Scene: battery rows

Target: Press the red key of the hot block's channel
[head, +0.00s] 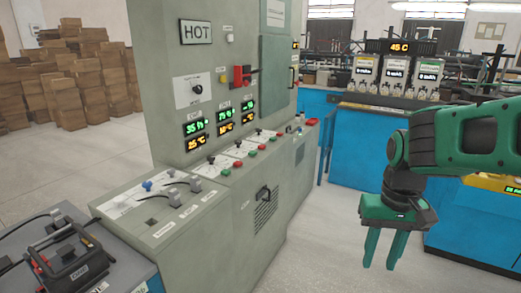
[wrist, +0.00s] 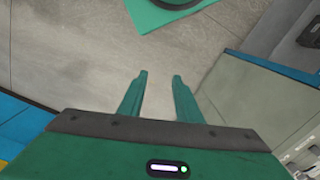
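Labels are too small to read, and I cannot tell which channel belongs to the hot block. Several battery blocks (head: 397,76) stand on a blue bench, under an orange 45 C display (head: 400,47). My gripper (head: 380,266) is open and empty, right of the cabinet and apart from it.
A red switch (head: 242,75) juts from the cabinet face. Levers (head: 182,184) stand on the near desk. A dark device with cables (head: 72,262) is at lower left. Blue benches (head: 345,137) line the back and right. Floor (head: 310,240) between cabinet and gripper is clear.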

